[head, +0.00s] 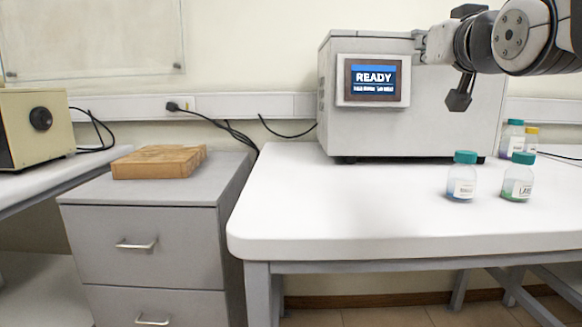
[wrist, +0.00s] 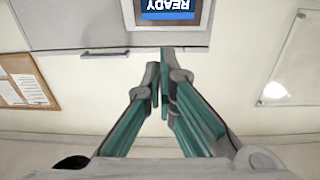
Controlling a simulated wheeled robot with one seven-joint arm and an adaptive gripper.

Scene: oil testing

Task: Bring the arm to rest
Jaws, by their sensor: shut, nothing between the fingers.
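My arm reaches in from the upper right of the head view. My gripper (head: 419,40) is held in the air in front of the grey testing machine (head: 440,118), close to the right of its screen in the picture. In the wrist view my gripper (wrist: 161,66) has its two teal-padded fingers brought together at the tips, with nothing between them. The machine's screen (head: 373,81) reads READY. It shows upside down at the top of the wrist view (wrist: 168,8).
The white table (head: 350,215) holds two teal-capped bottles, one with blue liquid (head: 461,180) and one with green (head: 517,181). More bottles (head: 512,140) stand behind them. A wooden block (head: 158,162) lies on a grey cabinet (head: 150,225). The table's left front is clear.

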